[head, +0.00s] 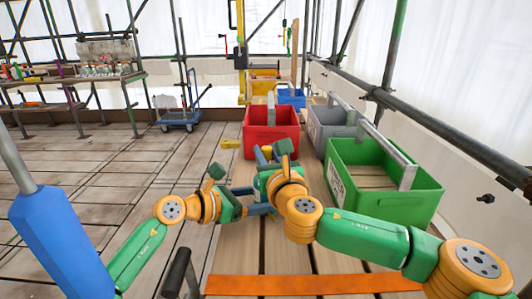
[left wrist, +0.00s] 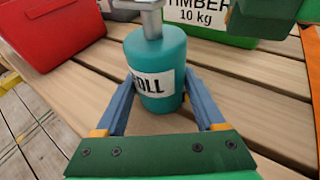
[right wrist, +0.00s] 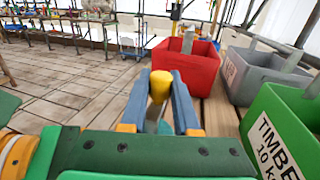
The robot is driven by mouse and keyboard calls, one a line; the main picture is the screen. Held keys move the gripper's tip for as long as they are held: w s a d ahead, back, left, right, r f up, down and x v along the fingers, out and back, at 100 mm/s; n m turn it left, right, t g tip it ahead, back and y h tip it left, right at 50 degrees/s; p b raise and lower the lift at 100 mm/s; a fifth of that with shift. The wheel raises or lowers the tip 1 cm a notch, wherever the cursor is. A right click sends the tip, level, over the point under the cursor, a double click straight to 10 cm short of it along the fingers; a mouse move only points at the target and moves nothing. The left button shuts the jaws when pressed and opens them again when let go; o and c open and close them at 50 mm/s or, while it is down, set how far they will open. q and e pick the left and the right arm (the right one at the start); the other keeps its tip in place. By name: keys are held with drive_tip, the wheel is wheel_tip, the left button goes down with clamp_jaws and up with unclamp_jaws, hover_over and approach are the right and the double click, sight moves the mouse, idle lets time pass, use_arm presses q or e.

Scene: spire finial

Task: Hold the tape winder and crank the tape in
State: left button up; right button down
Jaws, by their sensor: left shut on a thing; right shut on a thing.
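The tape winder's teal cylindrical body (left wrist: 163,58) stands upright in the left wrist view, with a white label partly reading "OLL" and a grey metal piece (left wrist: 152,20) on top. My left gripper (left wrist: 161,86) is shut on this body, one finger on each side. In the right wrist view, my right gripper (right wrist: 164,98) is shut on a yellow knob (right wrist: 160,80), with a grey part below it. In the head view my left gripper (head: 262,210) is low and my right gripper (head: 266,154) is above and beyond it. My right wrist hides most of the winder there.
A red bin (head: 250,132), a grey bin (head: 312,130) and a green bin (head: 345,165) stand beyond and to the right. A flat orange strip (head: 310,283) crosses the near boards. A yellow object (head: 232,144) lies left of the red bin. The left floor is mostly clear.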

drive_tip(key=m+h, duration=0.2)
drive_tip(key=h, duration=0.1)
drive_tip(key=m+h, duration=0.1)
drive_tip(key=h, duration=0.1)
drive_tip(key=shift+d+t, duration=0.25)
drive_tip(key=shift+t, duration=0.05)
drive_tip(key=shift+s+d+m+h, duration=0.15)
drive_tip(key=shift+m+h, duration=0.6)
drive_tip(key=shift+h, duration=0.4)
drive_tip(key=shift+d+m+h, duration=0.15)
drive_tip(key=shift+m+h, duration=0.6)
drive_tip(key=shift+h, duration=0.4)
drive_tip(key=shift+g, duration=0.4)
drive_tip(key=c, duration=0.6)
unclamp_jaws()
drive_tip(key=shift+c, duration=0.2)
drive_tip(key=v, duration=1.2)
drive_tip(key=shift+f, duration=0.1)
